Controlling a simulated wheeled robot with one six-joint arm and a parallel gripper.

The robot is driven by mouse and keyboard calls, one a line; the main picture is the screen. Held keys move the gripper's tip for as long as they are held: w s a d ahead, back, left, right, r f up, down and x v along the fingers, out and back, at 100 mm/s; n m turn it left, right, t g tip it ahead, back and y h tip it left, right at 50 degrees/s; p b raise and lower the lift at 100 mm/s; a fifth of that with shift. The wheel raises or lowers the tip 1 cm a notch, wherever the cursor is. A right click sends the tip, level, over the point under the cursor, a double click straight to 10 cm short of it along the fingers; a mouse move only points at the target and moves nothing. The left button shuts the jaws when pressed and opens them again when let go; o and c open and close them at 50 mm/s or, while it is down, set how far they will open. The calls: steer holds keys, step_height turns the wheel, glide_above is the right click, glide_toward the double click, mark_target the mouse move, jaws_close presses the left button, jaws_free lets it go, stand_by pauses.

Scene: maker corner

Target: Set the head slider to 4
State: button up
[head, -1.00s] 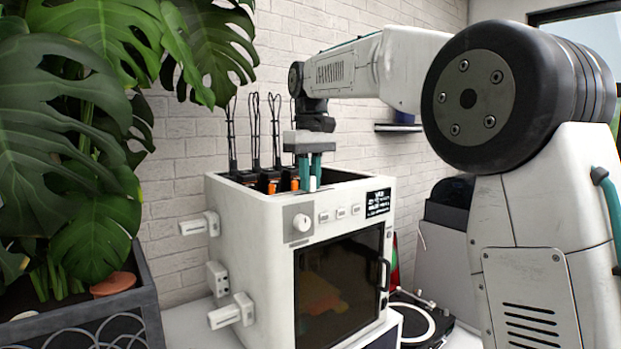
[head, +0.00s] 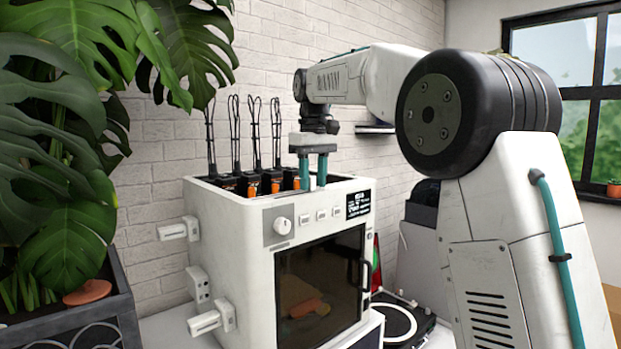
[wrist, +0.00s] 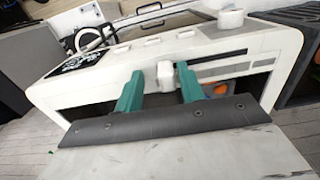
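A white boxy machine (head: 232,235) stands on the white table, with an open top and a glass front door. A small white block, seemingly the head slider (wrist: 165,75), shows at the machine's top edge in the wrist view. My gripper (head: 313,184) points down over the machine's top, its two teal fingers apart. In the wrist view my gripper (wrist: 160,92) has one finger on each side of the white block, with gaps visible; I cannot tell whether either touches it. No scale numbers are readable. In the head view the block is not clear.
Several dark modules with orange parts and wire loops (head: 252,184) stand in the machine's top, left of my gripper. A dial (head: 282,226), buttons and a display (head: 358,203) are on the front. A large plant (head: 60,180) is at the left. A turntable (head: 400,322) lies at the right.

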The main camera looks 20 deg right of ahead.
steer(key=shift+a, duration=0.15)
steer(key=shift+r, duration=0.4)
step_height(320, 180, up, 7)
stand_by(0.5)
steer(key=s+a+f+m, duration=0.1)
steer(key=s+f, duration=0.3)
steer(key=s, duration=0.7)
steer(key=s+a+f+m, duration=0.1)
steer(key=s+f, duration=0.3)
steer(key=s, duration=0.7)
steer(key=s+a+f+m+t, duration=0.1)
steer(key=s+f, duration=1.7)
steer(key=f, duration=0.1)
steer(key=shift+f+m, duration=0.25)
steer(key=shift+m, duration=0.05)
